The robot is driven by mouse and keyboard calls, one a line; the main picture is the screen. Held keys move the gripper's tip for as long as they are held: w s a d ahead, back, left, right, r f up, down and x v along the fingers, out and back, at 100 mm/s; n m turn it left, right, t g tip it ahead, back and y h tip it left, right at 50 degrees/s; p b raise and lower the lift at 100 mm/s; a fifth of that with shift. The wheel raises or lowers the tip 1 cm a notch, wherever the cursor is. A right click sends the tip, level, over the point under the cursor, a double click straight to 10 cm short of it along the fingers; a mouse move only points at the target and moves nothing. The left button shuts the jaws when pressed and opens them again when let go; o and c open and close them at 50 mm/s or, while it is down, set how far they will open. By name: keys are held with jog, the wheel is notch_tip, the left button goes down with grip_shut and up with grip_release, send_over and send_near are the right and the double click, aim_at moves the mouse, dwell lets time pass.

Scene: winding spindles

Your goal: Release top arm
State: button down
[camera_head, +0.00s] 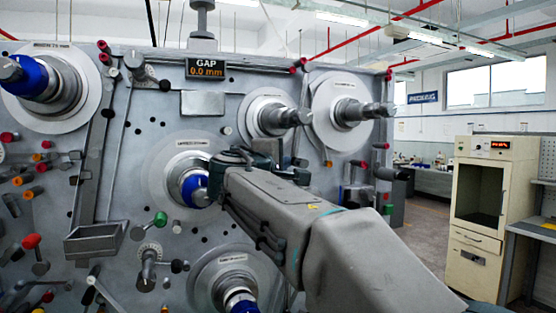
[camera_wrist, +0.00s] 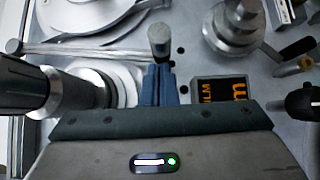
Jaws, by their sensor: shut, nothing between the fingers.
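My gripper shows in the wrist view (camera_wrist: 160,80), its two blue fingers shut together with nothing between them. Just beyond the fingertips is a round grey knob (camera_wrist: 159,38); I cannot tell whether they touch it. A long grey bar (camera_wrist: 85,50) runs left from near the knob, across pale discs. I cannot tell for sure which part is the top arm. In the head view my gripper's dark body (camera_head: 245,157) is in front of the machine's middle, right of the central spindle (camera_head: 195,188), and its fingertips are hidden.
The grey panel (camera_head: 225,125) carries several spindles, including an upper-left one with a blue core (camera_head: 35,75) and an upper-right one (camera_head: 350,110). A GAP display (camera_head: 206,69) reads 0.0 mm. In the wrist view, a dark cylinder (camera_wrist: 25,85) stands left and a display (camera_wrist: 222,88) right.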

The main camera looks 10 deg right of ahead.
jog(key=shift+d, duration=0.15)
jog(key=shift+w+d+f+b, duration=0.15)
jog(key=shift+d+f+b, duration=0.35)
jog(key=shift+b, duration=0.6)
jog(key=w+d+n+t+h+b, duration=0.1)
jog(key=d+n+t+b, duration=0.1)
jog(key=d+b, duration=0.4)
jog(key=shift+d+n+t+b, duration=0.25)
jog(key=shift+n+t+b, duration=0.25)
jog(key=shift+b, duration=0.55)
